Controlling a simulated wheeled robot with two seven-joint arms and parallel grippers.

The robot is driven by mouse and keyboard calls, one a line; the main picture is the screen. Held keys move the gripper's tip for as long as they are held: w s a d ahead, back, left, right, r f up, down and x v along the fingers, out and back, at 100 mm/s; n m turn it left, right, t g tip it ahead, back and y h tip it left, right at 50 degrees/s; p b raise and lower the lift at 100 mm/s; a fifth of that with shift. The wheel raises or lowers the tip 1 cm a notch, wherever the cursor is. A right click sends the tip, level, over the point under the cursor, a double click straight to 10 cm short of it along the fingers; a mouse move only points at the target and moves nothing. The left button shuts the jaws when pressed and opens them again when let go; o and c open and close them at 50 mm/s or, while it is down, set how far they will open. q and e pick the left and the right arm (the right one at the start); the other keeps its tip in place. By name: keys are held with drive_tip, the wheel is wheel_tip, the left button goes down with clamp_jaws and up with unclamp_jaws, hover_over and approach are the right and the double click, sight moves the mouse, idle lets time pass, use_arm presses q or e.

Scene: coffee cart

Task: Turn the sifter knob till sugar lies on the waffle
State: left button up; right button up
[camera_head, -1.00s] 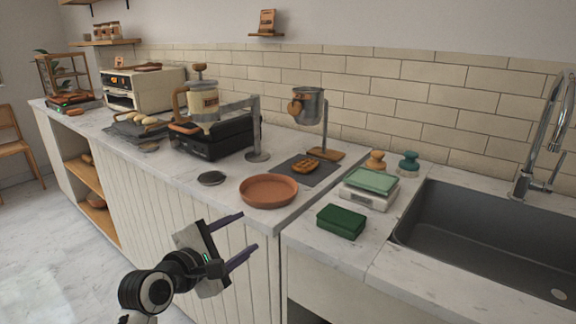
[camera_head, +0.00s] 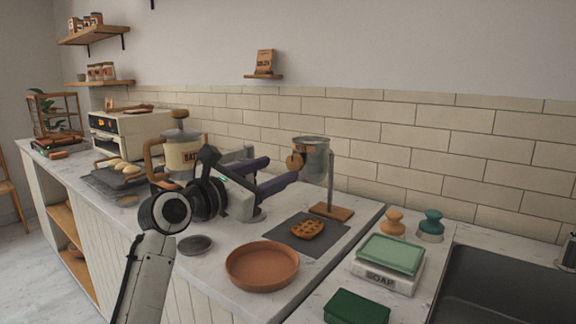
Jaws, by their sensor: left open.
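The metal sifter (camera_head: 316,158) hangs on a grey post over a wooden base (camera_head: 332,211). Its round wooden knob (camera_head: 293,161) faces left. The brown waffle (camera_head: 307,230) lies on a dark mat (camera_head: 283,240) in front of and below the sifter; I see no clear white sugar on it. My left gripper (camera_head: 282,168) is open, its two purple fingers pointing right toward the knob. The fingertips are close to the knob in the picture; I cannot tell whether they touch it. My right gripper is out of view.
A terracotta dish (camera_head: 262,266) sits at the counter's front edge. A cream batter dispenser (camera_head: 182,156) stands left behind my arm.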

sight(292, 164)
use_arm(q)
drive_tip(key=x, duration=0.4)
drive_tip(key=shift+w+f, duration=0.1)
drive_tip(key=shift+w+d, duration=0.35)
drive_tip(key=shift+w, duration=0.15)
drive_tip(key=shift+w+d, duration=0.1)
drive_tip(key=shift+w, duration=0.1)
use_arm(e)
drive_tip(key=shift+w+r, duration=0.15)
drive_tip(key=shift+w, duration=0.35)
